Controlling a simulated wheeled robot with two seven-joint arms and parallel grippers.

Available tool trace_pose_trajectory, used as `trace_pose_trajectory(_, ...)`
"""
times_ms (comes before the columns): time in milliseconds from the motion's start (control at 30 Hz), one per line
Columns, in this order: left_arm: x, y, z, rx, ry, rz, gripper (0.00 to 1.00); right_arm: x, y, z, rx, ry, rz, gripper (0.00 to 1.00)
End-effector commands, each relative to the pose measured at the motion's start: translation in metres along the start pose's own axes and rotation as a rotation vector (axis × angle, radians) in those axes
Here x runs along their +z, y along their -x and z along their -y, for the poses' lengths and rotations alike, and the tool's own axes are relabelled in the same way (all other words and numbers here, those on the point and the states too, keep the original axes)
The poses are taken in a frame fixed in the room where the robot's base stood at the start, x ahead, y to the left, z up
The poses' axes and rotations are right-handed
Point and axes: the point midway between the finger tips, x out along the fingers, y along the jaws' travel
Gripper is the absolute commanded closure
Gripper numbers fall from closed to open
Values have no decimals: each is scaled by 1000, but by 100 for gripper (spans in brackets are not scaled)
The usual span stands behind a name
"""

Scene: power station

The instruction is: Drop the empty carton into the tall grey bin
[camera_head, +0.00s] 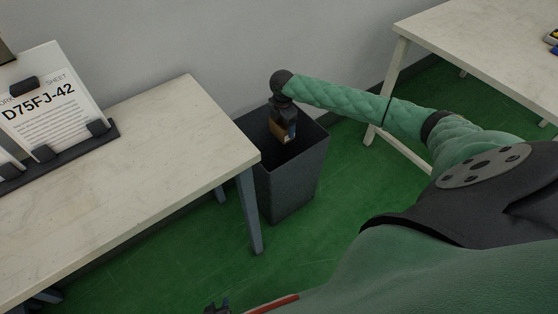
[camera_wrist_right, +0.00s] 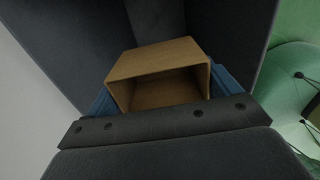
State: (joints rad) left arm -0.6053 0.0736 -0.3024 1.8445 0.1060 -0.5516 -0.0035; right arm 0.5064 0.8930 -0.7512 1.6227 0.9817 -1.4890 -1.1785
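The brown carton (camera_head: 278,132) is at the mouth of the tall grey bin (camera_head: 293,185). In the right wrist view the carton (camera_wrist_right: 160,73) shows its open, empty inside toward the camera. My right gripper (camera_head: 284,128) points down over the bin; its blue finger pads (camera_wrist_right: 165,92) sit on both sides of the carton and it is shut on it. Dark bin walls surround the carton in that view. My left gripper (camera_head: 216,309) only just shows at the bottom edge of the head view, and its fingers cannot be made out.
A pale table (camera_head: 150,150) stands left of the bin, its corner close to the rim, with a work sheet holder (camera_head: 52,120) on it. Another pale table (camera_head: 470,45) stands at the upper right. The wall is behind the bin; green floor (camera_head: 180,265) is open in front.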

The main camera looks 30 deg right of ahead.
Motion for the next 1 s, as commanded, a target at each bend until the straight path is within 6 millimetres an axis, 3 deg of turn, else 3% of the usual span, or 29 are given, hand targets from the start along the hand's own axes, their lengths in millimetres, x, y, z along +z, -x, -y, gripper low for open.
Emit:
trace_pose_trajectory(467,-1,0,1,-1,0,2,64,0,9,0,1,0,0,0)
trace_pose_trajectory(800,-3,1,1,-1,-1,1,64,0,58,-1,2,0,0,0)
trace_pose_trajectory(1000,-4,2,1,-1,-1,1,64,0,76,0,0,0,1,0)
